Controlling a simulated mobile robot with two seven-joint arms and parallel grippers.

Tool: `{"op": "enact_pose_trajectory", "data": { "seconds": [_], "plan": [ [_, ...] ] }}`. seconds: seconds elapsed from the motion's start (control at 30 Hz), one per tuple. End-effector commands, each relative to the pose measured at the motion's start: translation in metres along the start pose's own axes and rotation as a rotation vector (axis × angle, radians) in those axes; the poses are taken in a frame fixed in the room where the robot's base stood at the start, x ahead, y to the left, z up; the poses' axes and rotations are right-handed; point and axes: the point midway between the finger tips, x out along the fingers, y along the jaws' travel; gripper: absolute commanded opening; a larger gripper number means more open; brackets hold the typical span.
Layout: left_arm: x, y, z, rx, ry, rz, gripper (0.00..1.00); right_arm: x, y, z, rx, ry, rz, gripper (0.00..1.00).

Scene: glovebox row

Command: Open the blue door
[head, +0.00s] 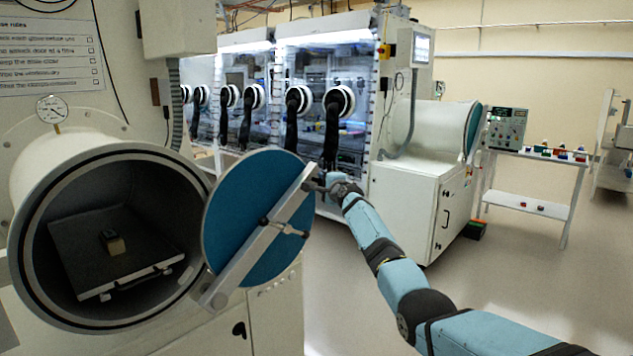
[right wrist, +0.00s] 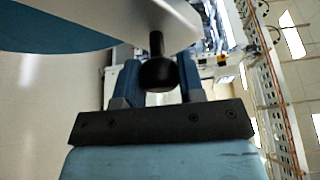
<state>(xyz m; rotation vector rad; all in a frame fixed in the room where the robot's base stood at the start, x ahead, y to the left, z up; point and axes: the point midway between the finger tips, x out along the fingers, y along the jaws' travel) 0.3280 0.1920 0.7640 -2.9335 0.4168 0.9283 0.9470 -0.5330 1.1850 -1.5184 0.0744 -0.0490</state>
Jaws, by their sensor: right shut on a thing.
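The blue door (head: 247,205) is a round blue disc with a pale bar (head: 262,235) slanting across its face. It stands swung out at the right side of a round chamber (head: 110,240), and the opening is uncovered. My right gripper (head: 327,187) is at the upper right end of the bar. In the right wrist view my gripper (right wrist: 158,88) is shut on a black knob (right wrist: 157,70) that sticks out from the bar. The blue door (right wrist: 60,38) fills the upper left there. My left gripper is not in view.
Inside the chamber a dark tray (head: 75,235) carries a small block (head: 113,243). A gauge (head: 51,109) sits on top. Glovebox cabinets (head: 330,60) with black gloves stand behind, and a white bench (head: 530,182) at right. The floor (head: 510,260) at right is clear.

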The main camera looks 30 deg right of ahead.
Motion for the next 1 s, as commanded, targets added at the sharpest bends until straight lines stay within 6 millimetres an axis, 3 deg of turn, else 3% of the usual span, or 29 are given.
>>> {"op": "enact_pose_trajectory", "data": {
  "seconds": [0.2, 0.63, 0.67, 0.73, 0.77, 1.0],
  "plan": [
    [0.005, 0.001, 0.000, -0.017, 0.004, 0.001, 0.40, 0.003, 0.015, -0.007, 0.041, 0.000, 0.014, 0.00],
    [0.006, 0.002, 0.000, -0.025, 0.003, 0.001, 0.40, 0.003, 0.018, -0.007, 0.048, -0.001, 0.019, 0.00],
    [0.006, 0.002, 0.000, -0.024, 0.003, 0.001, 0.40, 0.003, 0.018, -0.007, 0.048, -0.001, 0.019, 0.40],
    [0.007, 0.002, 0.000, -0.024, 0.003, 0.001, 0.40, 0.003, 0.018, -0.007, 0.047, -0.001, 0.019, 0.56],
    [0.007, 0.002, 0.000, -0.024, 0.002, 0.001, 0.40, 0.003, 0.019, -0.007, 0.047, -0.001, 0.020, 0.60],
    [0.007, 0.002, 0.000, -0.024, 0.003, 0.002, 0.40, 0.003, 0.019, -0.007, 0.046, -0.001, 0.020, 0.60]
  ]
}}
